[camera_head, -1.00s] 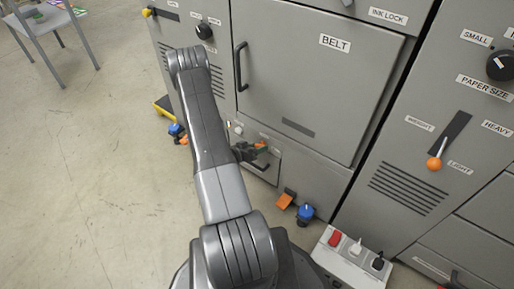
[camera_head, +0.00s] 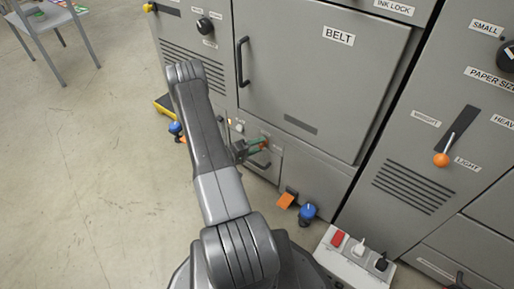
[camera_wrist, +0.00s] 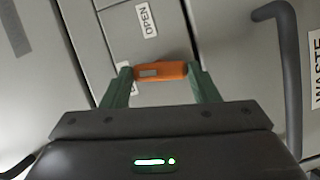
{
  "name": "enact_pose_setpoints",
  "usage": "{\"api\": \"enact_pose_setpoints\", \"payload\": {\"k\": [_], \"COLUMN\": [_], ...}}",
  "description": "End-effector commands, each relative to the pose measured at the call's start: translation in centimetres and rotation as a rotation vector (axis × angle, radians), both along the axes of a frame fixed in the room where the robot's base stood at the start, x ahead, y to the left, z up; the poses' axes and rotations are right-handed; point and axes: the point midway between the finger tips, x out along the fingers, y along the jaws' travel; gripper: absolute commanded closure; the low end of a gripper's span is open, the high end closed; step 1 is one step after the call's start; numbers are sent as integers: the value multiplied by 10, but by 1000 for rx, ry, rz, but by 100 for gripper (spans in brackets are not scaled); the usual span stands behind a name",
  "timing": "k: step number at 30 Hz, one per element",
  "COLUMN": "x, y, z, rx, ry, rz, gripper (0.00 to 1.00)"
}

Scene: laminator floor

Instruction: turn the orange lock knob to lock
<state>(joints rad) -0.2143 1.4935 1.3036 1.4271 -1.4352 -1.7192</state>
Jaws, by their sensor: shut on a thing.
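The orange lock knob (camera_wrist: 160,72) is a short bar that lies crosswise in the wrist view. My gripper (camera_wrist: 162,82) has its two green fingers shut on the knob's two ends. An "OPEN" label (camera_wrist: 146,20) is on the grey panel just above the knob. Another label (camera_wrist: 124,66) is mostly hidden behind the left finger, and its word cannot be read. In the head view my gripper (camera_head: 254,147) is at the low panel under the BELT door, and the knob is too small there to show its angle.
A dark bar handle (camera_wrist: 288,65) and a "WASTE" label (camera_wrist: 315,70) are right of the gripper in the wrist view. A blue knob (camera_head: 308,212), an orange part (camera_head: 286,200) and a switch box (camera_head: 352,255) are low on the right. Open floor (camera_head: 90,180) lies left.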

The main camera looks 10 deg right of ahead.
Motion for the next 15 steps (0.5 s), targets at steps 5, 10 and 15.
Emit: {"api": "enact_pose_setpoints", "payload": {"k": [5,10,15], "x": [1,1,1], "y": [1,1,1], "z": [-3,-3,-3], "rx": [-76,-124,-150], "ry": [77,125,150], "rz": [3,4,4], "gripper": [68,68,68]}}
